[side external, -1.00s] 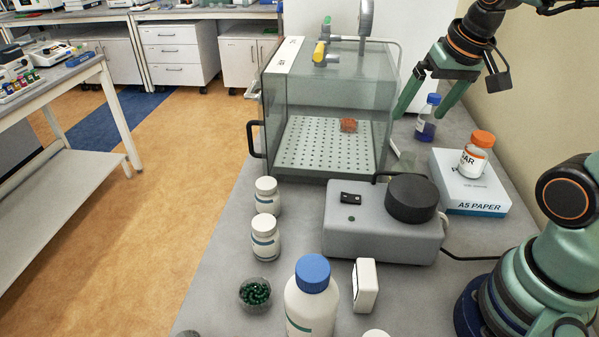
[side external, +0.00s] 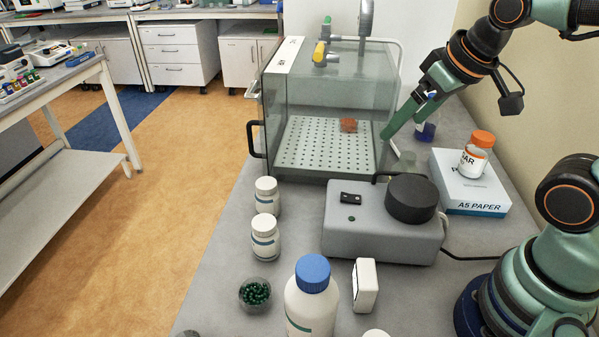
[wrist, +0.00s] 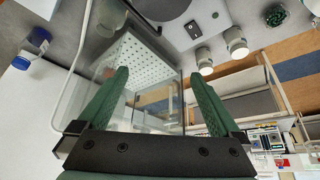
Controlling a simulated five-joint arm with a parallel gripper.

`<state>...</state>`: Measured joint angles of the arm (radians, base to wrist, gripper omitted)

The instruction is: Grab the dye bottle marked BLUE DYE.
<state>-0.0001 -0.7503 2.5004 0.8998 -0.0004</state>
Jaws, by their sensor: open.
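A small bottle with dark blue contents (side external: 427,133) stands on the bench behind the glass chamber's right side. In the side view my gripper's finger partly covers its upper part. The wrist view shows a blue-capped bottle (wrist: 38,40) at the upper left, outside the space between my fingers. Its label is not readable in either view. My gripper (wrist: 158,76) is open and empty, its two green fingers wide apart. In the side view my gripper (side external: 388,134) is beside the chamber's right wall, in front of the bottle; whether it touches either one I cannot tell.
The glass chamber (side external: 300,110) stands left of my gripper. A grey device with a black round top (side external: 410,198) is nearer. A paper box (side external: 470,198) carries an orange-capped jar (side external: 476,158) to the right.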

